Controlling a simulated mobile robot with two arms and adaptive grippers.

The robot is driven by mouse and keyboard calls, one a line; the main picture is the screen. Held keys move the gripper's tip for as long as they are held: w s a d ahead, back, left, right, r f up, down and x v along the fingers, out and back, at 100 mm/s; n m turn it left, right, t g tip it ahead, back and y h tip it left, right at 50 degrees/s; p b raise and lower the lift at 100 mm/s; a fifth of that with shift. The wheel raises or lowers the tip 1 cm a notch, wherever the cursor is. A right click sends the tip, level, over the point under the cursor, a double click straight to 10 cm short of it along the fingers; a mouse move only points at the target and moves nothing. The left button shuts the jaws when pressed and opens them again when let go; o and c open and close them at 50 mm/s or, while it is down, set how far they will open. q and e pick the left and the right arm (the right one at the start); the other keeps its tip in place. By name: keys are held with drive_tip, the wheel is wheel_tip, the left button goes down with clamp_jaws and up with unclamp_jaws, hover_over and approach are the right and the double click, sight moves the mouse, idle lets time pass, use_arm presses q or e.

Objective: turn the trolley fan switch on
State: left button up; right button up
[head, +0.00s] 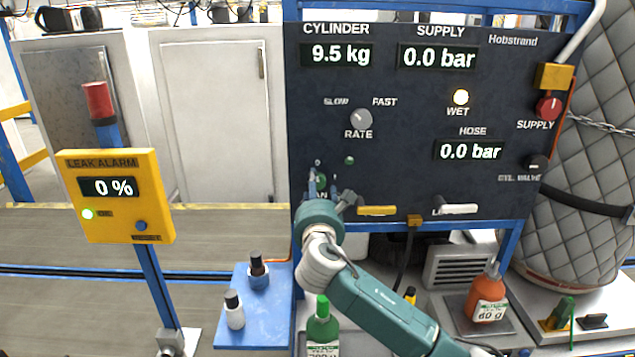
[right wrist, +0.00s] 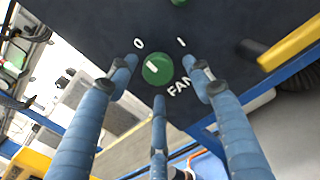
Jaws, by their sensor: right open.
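The fan switch is a round green knob (right wrist: 157,68) with a short white mark on it, on the dark panel (head: 400,110) between the labels 0 and I, with FAN printed beside it. I cannot tell surely which label the mark points to. In the head view the knob is mostly hidden behind my right gripper (head: 322,184). In the right wrist view this gripper's blue fingers (right wrist: 158,80) are spread open around the knob, with two tips at its sides and one below. No firm contact shows. My left gripper is not in view.
The rate knob (head: 361,119) is above. A leak alarm box (head: 117,197) stands left. Bottles, including a green one (head: 322,328), stand below.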

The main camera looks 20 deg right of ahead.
drive_tip(key=shift+x, duration=0.8)
drive_tip(key=shift+c, duration=0.5)
drive_tip(key=shift+f, duration=0.1)
drive_tip(key=c, duration=1)
